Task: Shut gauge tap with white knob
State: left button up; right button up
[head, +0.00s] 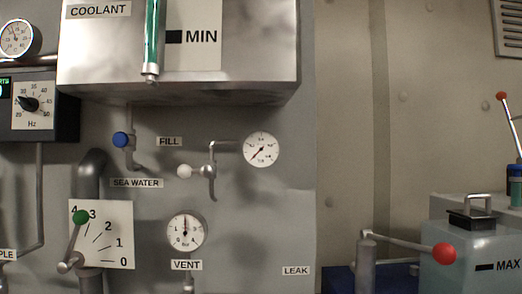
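The white knob (185,171) sits at the left end of a short lever on the gauge tap (209,170), a small grey valve on the grey panel. The lever points left, roughly level. A thin pipe runs from the top of the tap to the right, to a round white gauge (261,149) with a red needle pointing to the lower left. The lower end of the tap is a short curved spout pointing down. Neither of my grippers is in view, and nothing touches the knob.
Nearby are a blue-knobbed tap (121,140) at upper left, a green-knobbed lever (81,217) on a numbered plate, and a pressure gauge (186,232) below. The metal coolant tank (275,55) overhangs above. A red-knobbed lever (444,253) stands at lower right.

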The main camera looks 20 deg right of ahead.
aim_at(184, 171)
jog(key=i+j+z, duration=0.1)
jog(key=j+z, duration=0.15)
jog(key=z, duration=0.15)
jog(key=i+j+z, duration=0.1)
jog(key=j+z, duration=0.15)
jog(key=z, duration=0.2)
jog(key=j+z, duration=0.25)
jog(key=z, duration=0.15)
